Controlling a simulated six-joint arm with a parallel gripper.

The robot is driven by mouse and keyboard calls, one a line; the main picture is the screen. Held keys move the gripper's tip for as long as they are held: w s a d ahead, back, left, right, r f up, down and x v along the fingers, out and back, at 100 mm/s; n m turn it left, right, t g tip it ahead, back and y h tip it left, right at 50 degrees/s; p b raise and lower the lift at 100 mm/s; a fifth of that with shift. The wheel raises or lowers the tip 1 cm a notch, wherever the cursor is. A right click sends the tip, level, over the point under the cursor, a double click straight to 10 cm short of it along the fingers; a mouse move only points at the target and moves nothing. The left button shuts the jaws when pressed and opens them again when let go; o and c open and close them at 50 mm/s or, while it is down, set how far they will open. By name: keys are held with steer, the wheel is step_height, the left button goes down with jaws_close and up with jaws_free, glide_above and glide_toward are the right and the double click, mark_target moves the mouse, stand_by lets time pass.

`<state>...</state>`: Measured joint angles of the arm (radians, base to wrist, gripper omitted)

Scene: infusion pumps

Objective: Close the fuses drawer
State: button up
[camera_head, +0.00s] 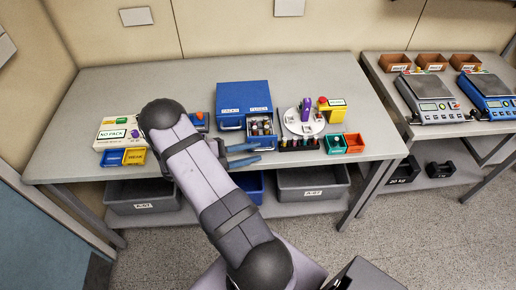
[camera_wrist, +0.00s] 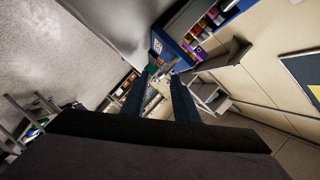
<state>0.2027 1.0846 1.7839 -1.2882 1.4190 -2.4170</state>
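The blue cabinet (camera_head: 243,93) stands on the grey table, its two drawers labelled PACKS and FUSES. The fuses drawer (camera_head: 262,140) on the right is pulled out, with small bottles or similar items showing inside. The packs drawer (camera_head: 231,122) on the left looks shut. My gripper (camera_head: 258,152) is just in front of the fuses drawer, low over the table, its blue fingers apart and pointing right. In the wrist view my gripper (camera_wrist: 160,77) also shows spread fingers with nothing clearly held. A blue box with colourful contents (camera_wrist: 208,25) shows beyond them; whether it is this drawer is unclear.
A black rack of small items (camera_head: 300,144) sits close to the right of my fingertips. Beyond are a round white tray (camera_head: 292,120), a green bin (camera_head: 335,144) and an orange bin (camera_head: 355,143). A white device (camera_head: 115,130) stands at the left.

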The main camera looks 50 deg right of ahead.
mark_target(256, 137)
steer(key=shift+p+x, duration=0.3)
steer(key=shift+x, duration=1)
jaws_close()
steer(key=w+d+b, duration=0.2)
steer(key=w+d, duration=0.2)
steer(key=shift+w+d+f+b, duration=0.25)
steer(key=shift+w+d+b, duration=0.05)
steer(key=shift+w+b, duration=0.1)
steer(key=shift+w+d+r, duration=0.2)
steer(key=shift+w+d, duration=0.1)
steer(key=shift+d, duration=0.05)
jaws_free()
